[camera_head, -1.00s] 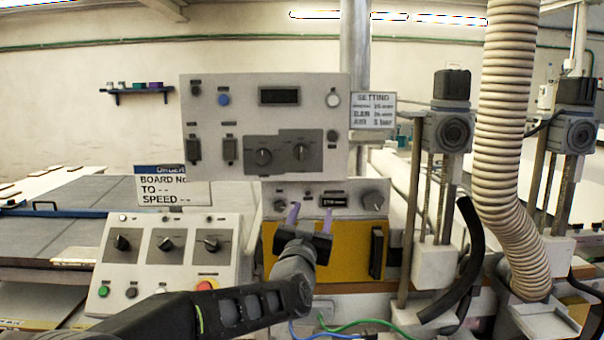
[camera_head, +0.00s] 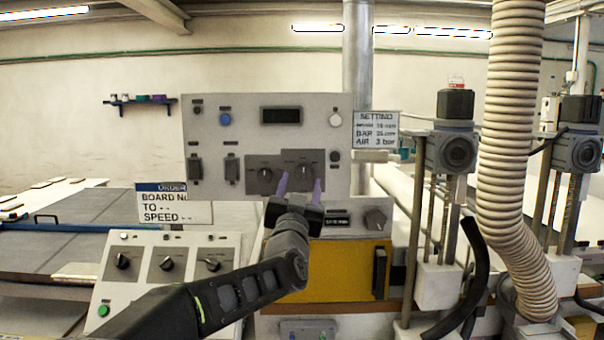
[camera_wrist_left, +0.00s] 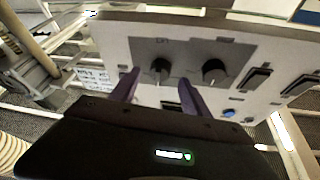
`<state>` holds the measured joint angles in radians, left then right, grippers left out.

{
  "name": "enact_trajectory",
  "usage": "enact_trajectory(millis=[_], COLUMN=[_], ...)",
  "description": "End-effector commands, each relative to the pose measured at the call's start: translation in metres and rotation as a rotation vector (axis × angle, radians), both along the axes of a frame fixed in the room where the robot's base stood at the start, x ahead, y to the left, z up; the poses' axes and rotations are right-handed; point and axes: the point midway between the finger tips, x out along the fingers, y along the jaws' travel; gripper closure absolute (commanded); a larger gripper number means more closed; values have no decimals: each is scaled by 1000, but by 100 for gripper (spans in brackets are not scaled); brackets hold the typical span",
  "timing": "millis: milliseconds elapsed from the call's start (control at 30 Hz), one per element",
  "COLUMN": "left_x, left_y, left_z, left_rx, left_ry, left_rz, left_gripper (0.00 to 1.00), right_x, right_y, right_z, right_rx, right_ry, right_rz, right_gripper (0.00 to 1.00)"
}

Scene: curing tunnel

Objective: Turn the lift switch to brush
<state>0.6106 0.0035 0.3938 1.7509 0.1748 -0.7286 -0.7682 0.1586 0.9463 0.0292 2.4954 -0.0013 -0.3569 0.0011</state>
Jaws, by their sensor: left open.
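The upright white control panel (camera_head: 268,112) carries two dark rotary knobs side by side on grey plates, a left knob (camera_head: 265,175) and a right knob (camera_head: 303,170). Their labels are too small to read, so I cannot tell which is the lift switch. My left gripper (camera_head: 300,187) is open, its purple fingers pointing up at the panel just below the right knob. In the left wrist view the left gripper (camera_wrist_left: 158,94) has its fingers spread either side of one knob (camera_wrist_left: 160,71), with no contact visible; the other knob (camera_wrist_left: 214,71) is beside it. My right gripper is out of view.
A lower box with a small display (camera_head: 338,221) and a knob (camera_head: 375,219) sits under the panel, above a yellow door (camera_head: 330,272). A sloped console (camera_head: 140,291) with several switches stands left. A ribbed hose (camera_head: 508,130) and clamp columns stand right.

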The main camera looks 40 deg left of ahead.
Motion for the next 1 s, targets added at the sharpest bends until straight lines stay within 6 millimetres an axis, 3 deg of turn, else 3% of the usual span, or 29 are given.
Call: enact_trajectory(millis=[200, 533, 1000], left_x=[22, 25, 24], left_y=[12, 13, 13], left_z=[11, 11, 11], left_rx=[0, 0, 0], left_ry=[2, 0, 0], left_rz=[-2, -1, -1], left_gripper=[45, 45, 84], right_x=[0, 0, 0], right_y=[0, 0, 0], right_z=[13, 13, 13], right_rx=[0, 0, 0], right_ry=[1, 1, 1], right_rz=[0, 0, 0], right_gripper=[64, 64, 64])
